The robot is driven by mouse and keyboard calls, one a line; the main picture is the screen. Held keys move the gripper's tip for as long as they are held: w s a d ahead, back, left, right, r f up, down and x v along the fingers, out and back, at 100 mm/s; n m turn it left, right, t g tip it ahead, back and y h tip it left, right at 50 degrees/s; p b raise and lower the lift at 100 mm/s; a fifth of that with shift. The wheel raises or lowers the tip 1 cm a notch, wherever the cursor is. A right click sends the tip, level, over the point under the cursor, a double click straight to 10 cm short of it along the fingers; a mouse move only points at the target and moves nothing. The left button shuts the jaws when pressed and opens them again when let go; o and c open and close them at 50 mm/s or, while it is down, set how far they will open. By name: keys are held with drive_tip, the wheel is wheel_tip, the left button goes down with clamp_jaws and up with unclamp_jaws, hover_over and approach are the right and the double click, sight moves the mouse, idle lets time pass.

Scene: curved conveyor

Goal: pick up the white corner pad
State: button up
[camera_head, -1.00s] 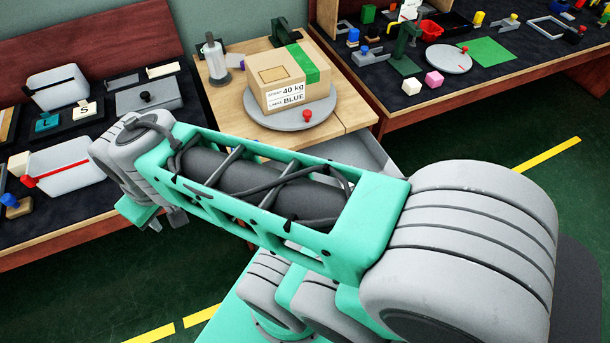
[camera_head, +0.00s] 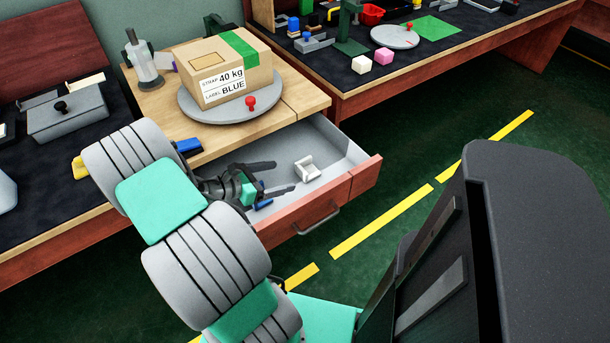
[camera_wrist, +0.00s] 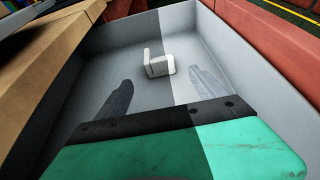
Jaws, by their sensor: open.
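The white corner pad (camera_head: 307,168) lies on the floor of the open drawer (camera_head: 345,165), towards its right side in the head view. In the wrist view the pad (camera_wrist: 158,65) lies ahead of and between my two fingers, apart from them. My gripper (camera_head: 277,177) is open and empty, reaching into the drawer from the left; in the wrist view my gripper (camera_wrist: 158,90) points towards the pad. A small blue thing (camera_head: 262,200) shows beside my gripper in the head view; I cannot tell what it is.
The drawer's red front (camera_head: 318,205) and grey walls surround the pad. Above the drawer, a cardboard box (camera_head: 215,68) and a red knob (camera_head: 250,102) are on a round grey turntable (camera_head: 200,113). Benches with parts stand left and behind right. Green floor is free at right.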

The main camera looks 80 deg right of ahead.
sight(300, 172)
drive_tip(key=b+x, duration=0.1)
drive_tip(key=x, duration=0.8)
drive_tip(key=shift+c, duration=0.6)
drive_tip(key=c, duration=1.3)
